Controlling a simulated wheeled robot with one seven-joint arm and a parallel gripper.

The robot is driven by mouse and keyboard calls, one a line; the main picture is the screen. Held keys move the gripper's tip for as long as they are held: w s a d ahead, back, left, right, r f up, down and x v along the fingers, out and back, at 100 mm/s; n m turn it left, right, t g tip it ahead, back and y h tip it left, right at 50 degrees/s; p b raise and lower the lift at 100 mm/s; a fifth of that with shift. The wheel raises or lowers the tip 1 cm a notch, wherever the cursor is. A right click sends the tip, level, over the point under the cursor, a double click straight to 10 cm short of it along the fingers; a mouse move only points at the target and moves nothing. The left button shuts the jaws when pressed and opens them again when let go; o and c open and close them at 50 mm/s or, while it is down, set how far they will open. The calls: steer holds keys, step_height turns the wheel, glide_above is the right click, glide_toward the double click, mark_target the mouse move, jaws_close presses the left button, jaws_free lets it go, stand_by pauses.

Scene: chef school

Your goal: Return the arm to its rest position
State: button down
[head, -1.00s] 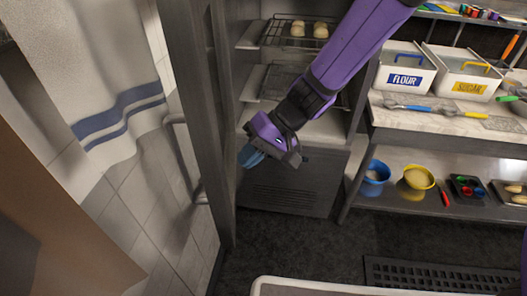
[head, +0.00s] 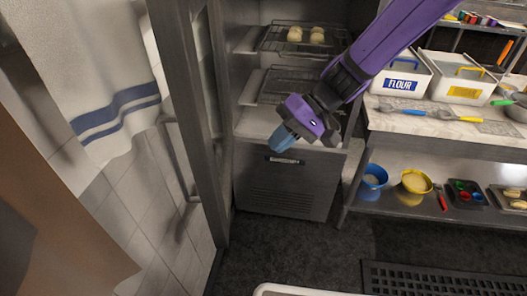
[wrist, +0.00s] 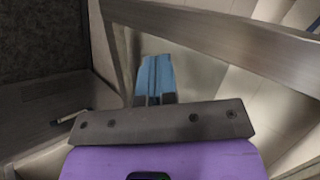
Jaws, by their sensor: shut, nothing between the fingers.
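My purple arm reaches in from the upper right in the head view. My gripper (head: 283,139) has blue fingers that point down and to the left. The fingers are together with nothing between them. The gripper is in front of the open cabinet (head: 285,188), near the lower edge of its opening. In the wrist view the blue fingers (wrist: 153,80) also show closed and empty, with a grey metal frame bar (wrist: 215,38) beyond them.
The open cabinet door (head: 190,120) stands left of my gripper. Wire racks (head: 275,40) with two dough pieces are inside the cabinet. A counter (head: 440,127) with flour (head: 402,83) and sugar (head: 465,91) bins stands right. Dark floor lies below.

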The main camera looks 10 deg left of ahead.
steer(key=s+d+r+m+t+h, duration=0.1)
steer(key=s+d+r+t+h, duration=0.1)
steer(key=d+r, duration=0.6)
steer(key=s+d+r+m+t+h, duration=0.1)
steer(key=s+d+r+t, duration=0.3)
steer(key=d, duration=0.7)
steer(key=s+d+r+m+t+h, duration=0.1)
steer(key=s+d+r+h, duration=0.1)
steer(key=d, duration=0.5)
steer(key=s+d+r+m+t+h, duration=0.2)
steer(key=s+d+r+h, duration=0.1)
steer(key=d, duration=0.5)
steer(key=shift+s+r+m+t, duration=0.3)
steer(key=shift+s+r, duration=0.35)
steer(key=shift+s, duration=0.55)
